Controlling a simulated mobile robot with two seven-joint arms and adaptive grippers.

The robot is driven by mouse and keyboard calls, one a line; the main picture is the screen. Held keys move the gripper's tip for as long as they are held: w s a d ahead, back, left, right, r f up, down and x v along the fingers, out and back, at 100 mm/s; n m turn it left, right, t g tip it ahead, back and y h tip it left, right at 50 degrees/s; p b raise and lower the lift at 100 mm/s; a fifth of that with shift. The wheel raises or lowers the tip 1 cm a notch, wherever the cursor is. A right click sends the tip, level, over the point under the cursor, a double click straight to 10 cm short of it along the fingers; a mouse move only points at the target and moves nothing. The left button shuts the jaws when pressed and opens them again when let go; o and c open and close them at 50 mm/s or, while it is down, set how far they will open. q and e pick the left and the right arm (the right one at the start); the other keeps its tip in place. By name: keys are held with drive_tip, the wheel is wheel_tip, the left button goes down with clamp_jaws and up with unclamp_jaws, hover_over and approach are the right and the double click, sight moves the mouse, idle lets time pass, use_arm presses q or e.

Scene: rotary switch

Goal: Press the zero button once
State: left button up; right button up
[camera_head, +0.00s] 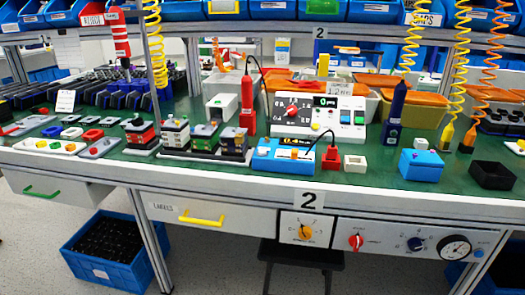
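A white instrument (318,131) stands on the green bench top at the centre. It has a round dial with a red knob (291,111) on its left and several small buttons, some green, on its right. The labels on both are too small to read, so I cannot tell which button is the zero button. Neither of my grippers is in view, and nothing of mine touches these devices.
A red tool (246,105) with a black cord stands left of the instrument. A blue box (421,165) and a black tray (492,175) lie to the right. Coiled yellow and orange cords hang above. Panels with an orange knob (305,232) and a red knob (355,242) sit below the bench edge.

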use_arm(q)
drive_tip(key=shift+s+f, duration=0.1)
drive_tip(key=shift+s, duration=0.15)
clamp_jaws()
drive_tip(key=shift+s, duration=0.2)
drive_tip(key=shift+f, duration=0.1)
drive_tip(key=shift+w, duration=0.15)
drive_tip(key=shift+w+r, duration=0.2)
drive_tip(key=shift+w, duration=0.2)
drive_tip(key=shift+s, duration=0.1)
